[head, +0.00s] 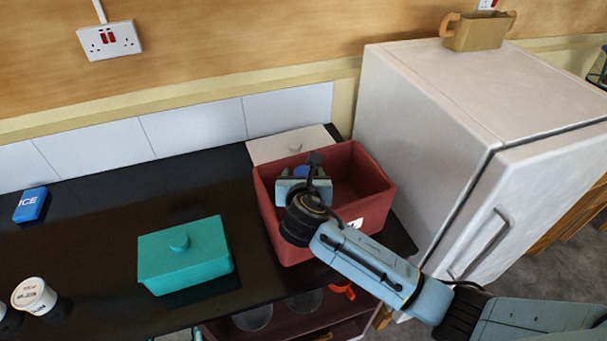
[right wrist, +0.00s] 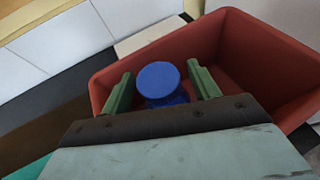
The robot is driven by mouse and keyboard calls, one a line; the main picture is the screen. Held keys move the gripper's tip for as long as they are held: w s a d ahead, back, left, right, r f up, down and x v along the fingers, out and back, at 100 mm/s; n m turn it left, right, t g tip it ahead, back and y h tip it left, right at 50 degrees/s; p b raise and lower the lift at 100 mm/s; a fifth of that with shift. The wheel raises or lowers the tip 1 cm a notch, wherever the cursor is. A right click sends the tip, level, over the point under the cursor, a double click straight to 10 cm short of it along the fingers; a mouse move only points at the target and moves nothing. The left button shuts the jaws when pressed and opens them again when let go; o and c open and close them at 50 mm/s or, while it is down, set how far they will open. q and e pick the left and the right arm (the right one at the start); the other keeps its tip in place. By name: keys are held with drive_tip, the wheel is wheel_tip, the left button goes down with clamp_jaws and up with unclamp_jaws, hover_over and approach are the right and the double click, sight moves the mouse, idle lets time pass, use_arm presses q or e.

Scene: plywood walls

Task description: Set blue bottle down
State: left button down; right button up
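The blue bottle (right wrist: 159,80) is upright between the fingers of my right gripper (right wrist: 161,82) in the right wrist view. A gap shows between the bottle and the left finger, so the gripper looks open around it. In the head view only a bit of the blue bottle (head: 301,171) shows behind my right gripper (head: 301,173), within the red crate (head: 362,211). The crate's red wall (right wrist: 262,55) surrounds the bottle in the right wrist view. The bottle's base is hidden, so I cannot see its contact with the crate floor. My left gripper is out of view.
The crate stands on the black counter (head: 100,225), beside a white fridge (head: 430,130). A teal lidded box (head: 185,262) is to its left. A pale board (head: 285,146) lies behind it. A blue ice pack (head: 30,205) and a white-lidded cup (head: 33,294) are far left.

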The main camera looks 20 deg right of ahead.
drive_tip(key=v, duration=1.2)
idle(0.4)
